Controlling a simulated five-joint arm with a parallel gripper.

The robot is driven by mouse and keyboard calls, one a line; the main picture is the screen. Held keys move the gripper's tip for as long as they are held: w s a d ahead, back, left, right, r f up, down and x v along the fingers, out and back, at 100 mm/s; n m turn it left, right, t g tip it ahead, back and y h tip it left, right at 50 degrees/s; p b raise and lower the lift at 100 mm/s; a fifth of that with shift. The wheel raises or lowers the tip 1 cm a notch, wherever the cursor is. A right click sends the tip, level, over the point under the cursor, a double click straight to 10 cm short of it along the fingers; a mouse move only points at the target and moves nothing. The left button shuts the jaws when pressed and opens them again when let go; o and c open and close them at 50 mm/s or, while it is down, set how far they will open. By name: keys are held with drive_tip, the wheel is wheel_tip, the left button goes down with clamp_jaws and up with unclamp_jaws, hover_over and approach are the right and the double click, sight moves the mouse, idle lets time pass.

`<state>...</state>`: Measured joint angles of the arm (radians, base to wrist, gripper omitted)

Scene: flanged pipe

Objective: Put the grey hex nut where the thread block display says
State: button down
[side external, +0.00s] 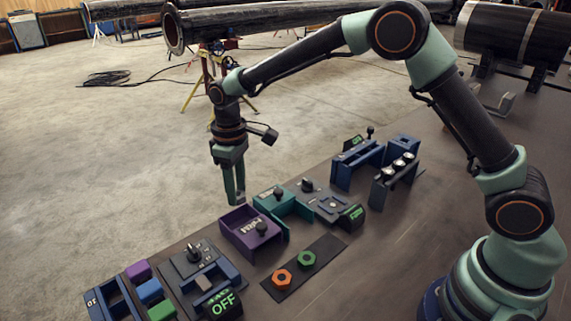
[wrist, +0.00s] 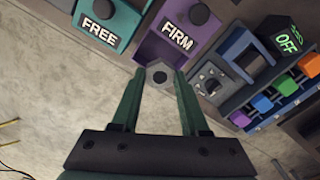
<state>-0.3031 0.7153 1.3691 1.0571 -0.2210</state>
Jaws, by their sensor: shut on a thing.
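The grey hex nut (wrist: 159,76) shows between my fingertips in the wrist view, with its dark hole facing the camera. My gripper (wrist: 159,82) is shut on it. In the side view my gripper (side external: 236,201) points down, raised just behind the purple tray; I cannot make out the nut there. The purple tray (wrist: 152,47), labelled FIRM, and the teal tray (wrist: 86,43), labelled FREE, lie beyond my fingertips. They also show in the side view, purple (side external: 236,238) and teal (side external: 290,204). I cannot tell which display belongs to the thread block.
An orange nut (side external: 282,280) and a green nut (side external: 307,259) lie on a dark mat. A display (side external: 222,304) reads OFF. Another green-lit display (side external: 352,214) is too small to read. Purple, green and blue blocks (side external: 149,291) stand at the left. Blue fixtures (side external: 357,170) stand behind.

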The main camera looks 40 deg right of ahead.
drive_tip(key=shift+f, duration=0.1)
idle(0.4)
drive_tip(key=shift+f, duration=2)
drive_tip(key=shift+f, duration=1.3)
drive_tip(key=shift+c, duration=0.3)
unclamp_jaws()
drive_tip(key=shift+r, duration=3.5)
